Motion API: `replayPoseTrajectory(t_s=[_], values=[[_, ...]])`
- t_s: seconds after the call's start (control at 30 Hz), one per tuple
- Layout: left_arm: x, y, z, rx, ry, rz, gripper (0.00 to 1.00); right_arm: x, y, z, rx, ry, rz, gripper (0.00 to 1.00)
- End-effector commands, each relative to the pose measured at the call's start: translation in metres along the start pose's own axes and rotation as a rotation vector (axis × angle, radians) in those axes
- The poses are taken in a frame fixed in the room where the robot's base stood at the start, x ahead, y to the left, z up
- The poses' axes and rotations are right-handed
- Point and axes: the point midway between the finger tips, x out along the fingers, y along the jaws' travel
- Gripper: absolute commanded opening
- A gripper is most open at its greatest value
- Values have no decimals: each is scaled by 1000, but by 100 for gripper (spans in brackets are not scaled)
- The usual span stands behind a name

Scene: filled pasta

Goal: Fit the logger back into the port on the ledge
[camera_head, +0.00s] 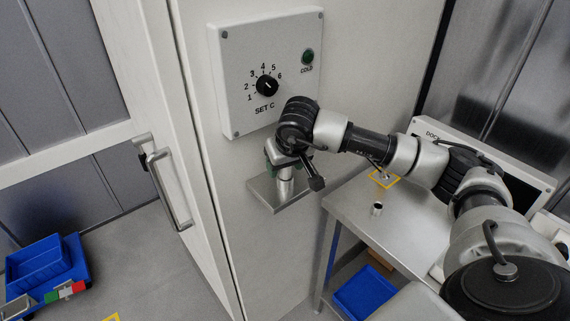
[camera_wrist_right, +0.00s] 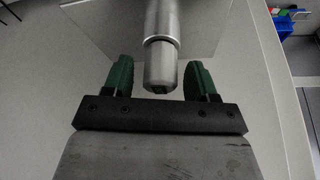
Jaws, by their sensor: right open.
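A steel cylinder, which looks like the logger (camera_head: 286,179), stands upright at the ledge (camera_head: 262,194) on the white wall. In the right wrist view the logger (camera_wrist_right: 161,66) shows its narrower end with a small dark mark, and the ledge plate (camera_wrist_right: 105,20) lies behind it. My right gripper (camera_head: 280,158) is over the ledge, at the logger's top. In the wrist view its green fingers (camera_wrist_right: 160,80) are open on either side of the logger's end, with a gap on both sides. The port's opening is not visible. My left gripper is out of view.
A control box with a dial (camera_head: 266,85) hangs above the ledge. A door handle (camera_head: 170,185) and blue bins (camera_head: 45,268) are at left.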

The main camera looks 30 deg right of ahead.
Motion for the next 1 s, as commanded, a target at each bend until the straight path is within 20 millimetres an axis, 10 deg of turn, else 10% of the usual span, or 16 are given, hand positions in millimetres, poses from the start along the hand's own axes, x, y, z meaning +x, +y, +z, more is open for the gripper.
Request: replayPoseTrajectory(t_s=[0.53, 1.0], values=[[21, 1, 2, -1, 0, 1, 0, -109, 0, -3, 1, 6, -2, 58], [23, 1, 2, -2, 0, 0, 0, -125, 0, -2, 0, 0, 0, 58]])
